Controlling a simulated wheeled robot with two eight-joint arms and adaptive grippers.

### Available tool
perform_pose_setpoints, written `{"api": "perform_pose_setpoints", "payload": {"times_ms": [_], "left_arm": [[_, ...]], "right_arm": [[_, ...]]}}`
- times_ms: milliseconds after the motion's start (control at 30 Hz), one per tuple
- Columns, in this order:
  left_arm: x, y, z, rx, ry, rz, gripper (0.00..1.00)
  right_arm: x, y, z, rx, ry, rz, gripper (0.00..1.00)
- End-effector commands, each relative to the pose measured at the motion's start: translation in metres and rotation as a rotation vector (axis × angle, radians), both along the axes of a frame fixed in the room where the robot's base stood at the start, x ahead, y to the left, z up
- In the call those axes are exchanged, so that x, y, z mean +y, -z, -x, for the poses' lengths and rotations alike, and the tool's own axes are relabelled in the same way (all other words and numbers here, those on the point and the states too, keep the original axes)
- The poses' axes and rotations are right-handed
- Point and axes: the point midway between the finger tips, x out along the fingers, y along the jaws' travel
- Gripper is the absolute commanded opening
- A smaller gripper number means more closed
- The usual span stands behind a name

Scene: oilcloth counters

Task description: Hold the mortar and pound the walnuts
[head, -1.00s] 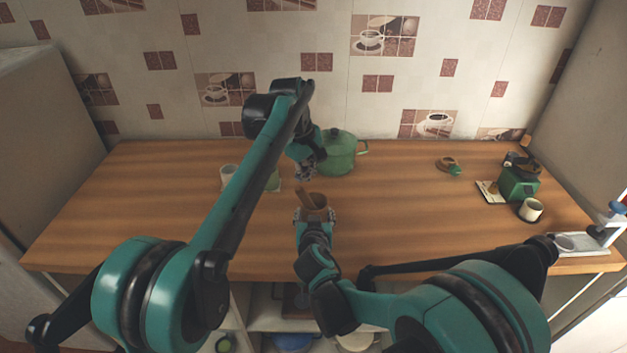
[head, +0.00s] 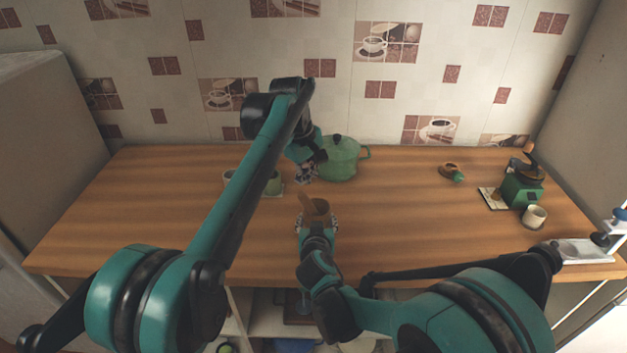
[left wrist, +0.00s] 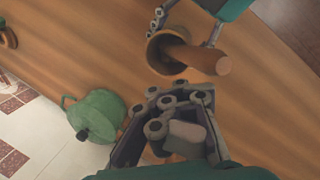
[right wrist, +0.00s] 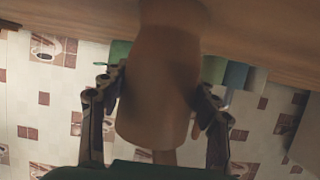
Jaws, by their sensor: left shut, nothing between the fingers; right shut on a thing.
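A brown mortar (head: 321,208) stands near the counter's front edge, in the middle. A wooden pestle (head: 307,205) leans in it; its handle shows sticking out over the rim in the left wrist view (left wrist: 205,60). My right gripper (head: 317,224) is shut around the mortar, with one finger on each side in the right wrist view (right wrist: 158,105). My left gripper (head: 305,174) is shut and empty, just behind the mortar and apart from the pestle. In the left wrist view its fingers (left wrist: 172,112) lie below the mortar. No walnuts can be made out in the mortar.
A green lidded pot (head: 341,161) stands close to my left gripper. Cups (head: 273,184) are partly behind my left arm. A green grinder (head: 522,187), a white cup (head: 535,216) and a small green-and-brown item (head: 452,172) are at the right. The counter's left part is clear.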

Motion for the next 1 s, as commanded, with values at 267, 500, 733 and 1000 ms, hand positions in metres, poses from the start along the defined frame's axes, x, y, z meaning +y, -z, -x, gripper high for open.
{"api": "perform_pose_setpoints", "payload": {"times_ms": [267,500,733,1000], "left_arm": [[0.000,0.009,0.000,0.000,0.000,0.000,0.00],[0.000,0.016,0.000,0.000,0.000,0.000,0.00],[0.000,0.023,0.000,0.001,0.000,-0.001,0.00],[0.000,0.031,0.000,0.001,0.000,0.000,0.00]], "right_arm": [[0.000,0.000,0.000,0.001,0.001,0.000,0.23],[0.000,0.000,0.000,0.001,0.001,0.000,0.23],[0.000,0.000,0.000,0.000,0.001,0.000,0.23],[0.000,0.000,-0.001,0.000,0.001,0.000,0.23]]}}
